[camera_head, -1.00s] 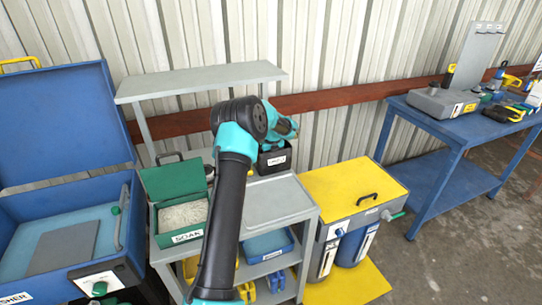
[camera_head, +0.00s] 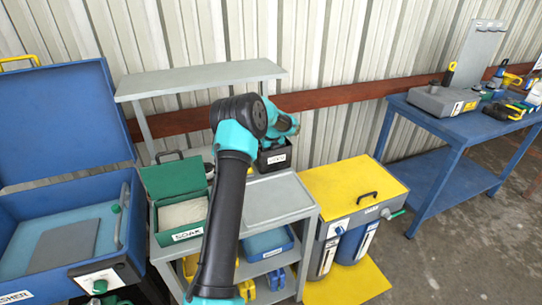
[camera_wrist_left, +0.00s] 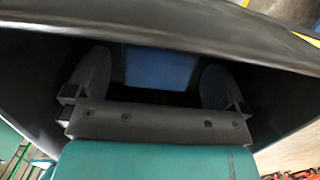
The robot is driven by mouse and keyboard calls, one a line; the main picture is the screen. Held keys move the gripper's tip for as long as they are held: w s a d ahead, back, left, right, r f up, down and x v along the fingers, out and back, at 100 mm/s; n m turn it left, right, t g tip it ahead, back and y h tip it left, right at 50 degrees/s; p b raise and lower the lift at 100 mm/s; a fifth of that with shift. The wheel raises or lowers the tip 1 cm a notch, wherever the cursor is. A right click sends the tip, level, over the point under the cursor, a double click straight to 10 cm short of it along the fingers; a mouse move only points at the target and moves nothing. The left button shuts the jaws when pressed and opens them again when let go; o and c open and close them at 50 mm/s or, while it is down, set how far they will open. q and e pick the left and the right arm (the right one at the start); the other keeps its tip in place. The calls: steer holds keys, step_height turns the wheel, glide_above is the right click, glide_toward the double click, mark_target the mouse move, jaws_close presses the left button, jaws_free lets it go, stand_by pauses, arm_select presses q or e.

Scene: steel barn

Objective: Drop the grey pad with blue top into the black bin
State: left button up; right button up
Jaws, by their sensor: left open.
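The black bin (camera_head: 266,167) with a white label stands on the grey cart, partly hidden behind my left arm in the head view. In the left wrist view its dark wall (camera_wrist_left: 150,32) spans the top of the picture. My left gripper (camera_wrist_left: 158,88) is open, its two fingers reaching into the bin. A blue surface, seemingly the top of the pad (camera_wrist_left: 160,68), shows inside the bin between the fingers; its grey part is not clear. I cannot tell whether a finger touches it. In the head view the fingers are hidden. My right gripper is not in view.
A green open box (camera_head: 178,212) labelled SOAK sits left of my arm on the cart (camera_head: 282,200). A blue open case (camera_head: 65,235) is at far left. A yellow-topped unit (camera_head: 350,185) stands right of the cart. A grey shelf (camera_head: 200,79) rises behind.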

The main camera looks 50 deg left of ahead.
arm_select(q)
step_height(320, 180, up, 12)
steer(key=d, duration=0.1)
steer(key=shift+s+d, duration=0.3)
steer(key=shift+s, duration=0.05)
steer(key=shift+d+f, duration=0.1)
steer(key=shift+f, duration=0.05)
stand_by(0.4)
